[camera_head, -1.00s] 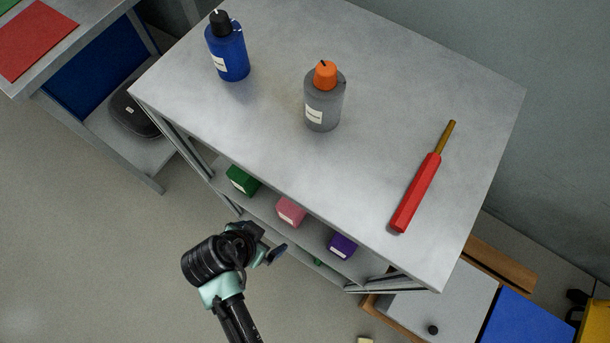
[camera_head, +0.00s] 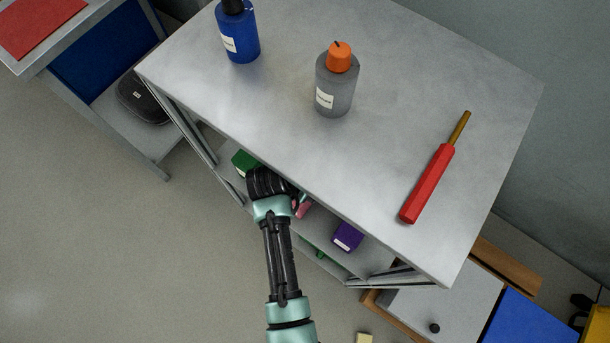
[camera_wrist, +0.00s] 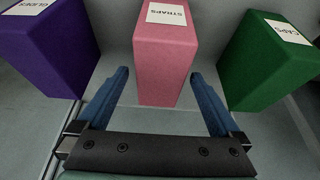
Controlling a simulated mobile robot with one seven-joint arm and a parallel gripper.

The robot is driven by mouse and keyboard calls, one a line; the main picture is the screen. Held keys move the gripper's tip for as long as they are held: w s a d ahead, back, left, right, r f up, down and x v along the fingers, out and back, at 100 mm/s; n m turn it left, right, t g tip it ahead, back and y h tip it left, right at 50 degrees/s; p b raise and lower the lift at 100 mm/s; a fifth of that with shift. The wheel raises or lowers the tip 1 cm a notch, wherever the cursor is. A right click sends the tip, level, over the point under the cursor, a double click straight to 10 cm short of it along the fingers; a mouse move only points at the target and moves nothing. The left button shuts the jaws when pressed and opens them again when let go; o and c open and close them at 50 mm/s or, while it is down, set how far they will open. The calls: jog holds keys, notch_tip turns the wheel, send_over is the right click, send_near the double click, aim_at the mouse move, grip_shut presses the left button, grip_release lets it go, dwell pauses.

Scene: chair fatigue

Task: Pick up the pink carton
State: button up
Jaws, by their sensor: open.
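The pink carton (camera_wrist: 165,58), labelled "STRAPS", stands on a shelf under the tabletop, in the middle of the wrist view. My gripper (camera_wrist: 161,92) is open, with one blue finger on each side of the carton's near end and a gap to each finger. In the head view the pink carton (camera_head: 303,209) is mostly hidden by my wrist, and the fingers are hardly visible there.
A purple carton (camera_wrist: 45,50) labelled "GLIDES" and a green carton (camera_wrist: 268,60) stand close on either side. The metal tabletop (camera_head: 400,110) overhangs the shelf. On it are a blue bottle (camera_head: 238,35), a grey bottle (camera_head: 336,88) and a red-handled tool (camera_head: 428,184).

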jog(key=shift+x, duration=1.15)
jog(key=shift+f, duration=0.25)
jog(key=c, duration=1.6)
jog(key=shift+w, duration=0.1)
jog(key=shift+r, duration=0.1)
